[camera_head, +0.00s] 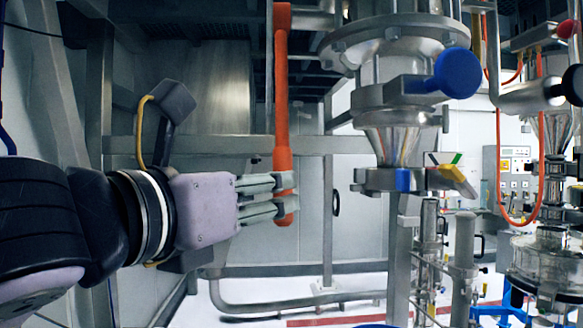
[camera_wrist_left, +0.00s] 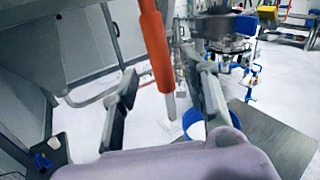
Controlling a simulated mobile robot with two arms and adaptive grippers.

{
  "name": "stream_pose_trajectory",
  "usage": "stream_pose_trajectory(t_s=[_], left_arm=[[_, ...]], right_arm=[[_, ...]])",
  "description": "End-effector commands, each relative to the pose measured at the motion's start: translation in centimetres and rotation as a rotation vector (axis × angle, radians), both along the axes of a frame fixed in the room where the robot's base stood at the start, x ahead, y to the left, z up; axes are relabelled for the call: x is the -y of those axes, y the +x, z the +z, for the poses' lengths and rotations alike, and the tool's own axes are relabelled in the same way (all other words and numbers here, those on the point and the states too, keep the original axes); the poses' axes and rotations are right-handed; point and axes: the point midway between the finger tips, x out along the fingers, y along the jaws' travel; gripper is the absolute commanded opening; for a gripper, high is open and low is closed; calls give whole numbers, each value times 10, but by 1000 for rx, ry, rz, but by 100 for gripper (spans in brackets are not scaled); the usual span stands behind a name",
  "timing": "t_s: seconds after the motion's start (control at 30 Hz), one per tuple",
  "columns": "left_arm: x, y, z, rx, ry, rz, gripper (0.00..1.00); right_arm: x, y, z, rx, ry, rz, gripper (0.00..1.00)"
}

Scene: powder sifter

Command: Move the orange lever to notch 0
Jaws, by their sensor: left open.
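The orange lever (camera_head: 282,90) hangs almost upright in the middle of the head view, its rounded lower end just below my left fingertips. My left gripper (camera_head: 285,194) reaches it from the left, its fingers overlapping the lever's lower part. In the left wrist view, the lever (camera_wrist_left: 156,45) comes down from the top between the spread fingers of my left gripper (camera_wrist_left: 165,85). The gripper is open; I cannot tell whether either finger touches the lever. No notch marks or numbers are legible. My right gripper is not in view.
Right of the lever hangs a steel sifter body (camera_head: 385,45) with a blue knob (camera_head: 457,73) and a yellow handle (camera_head: 458,180). A grey frame post (camera_head: 328,220) stands behind the lever. Below are steel pipes and pale floor. A blue ring (camera_wrist_left: 194,122) shows beneath the right finger.

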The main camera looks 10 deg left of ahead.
Motion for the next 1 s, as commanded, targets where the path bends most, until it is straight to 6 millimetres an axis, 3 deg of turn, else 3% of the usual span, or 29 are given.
stream_pose_trajectory(t_s=[0.03, 0.17, 0.33, 0.7, 1.0], left_arm=[[4, 10, 4, -5, 1, 0, 41], [13, 31, 3, -3, 1, 0, 41], [19, 48, 2, -1, -1, 1, 41], [22, 53, 0, 1, 0, -1, 41], [22, 53, 0, 1, 0, 0, 22]], right_arm=[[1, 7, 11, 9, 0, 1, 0], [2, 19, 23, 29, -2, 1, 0], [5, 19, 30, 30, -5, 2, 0], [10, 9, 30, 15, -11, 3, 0], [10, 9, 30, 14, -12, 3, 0]])
